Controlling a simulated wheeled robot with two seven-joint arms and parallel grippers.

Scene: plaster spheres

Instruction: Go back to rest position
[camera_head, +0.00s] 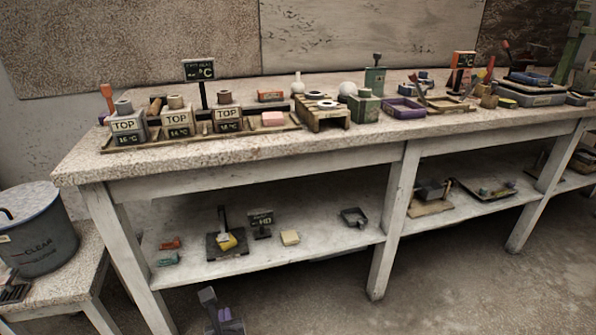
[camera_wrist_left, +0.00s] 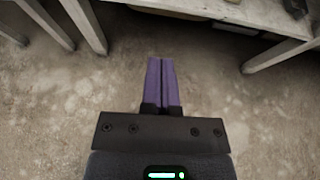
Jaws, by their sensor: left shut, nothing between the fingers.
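My left gripper (camera_head: 226,316) shows at the bottom of the head view, low in front of the bench and above the floor. In the left wrist view its two purple fingers (camera_wrist_left: 162,82) lie side by side, shut, with nothing between them, over bare floor. It is apart from the bench and everything on it. My right gripper is in neither view.
A long bench (camera_head: 240,149) stands ahead, with blocks, tools and plaster spheres on top. Its lower shelf (camera_head: 330,240) holds several small items. A grey bucket (camera_head: 38,235) stands on a low table at left. The floor (camera_head: 470,290) in front is clear.

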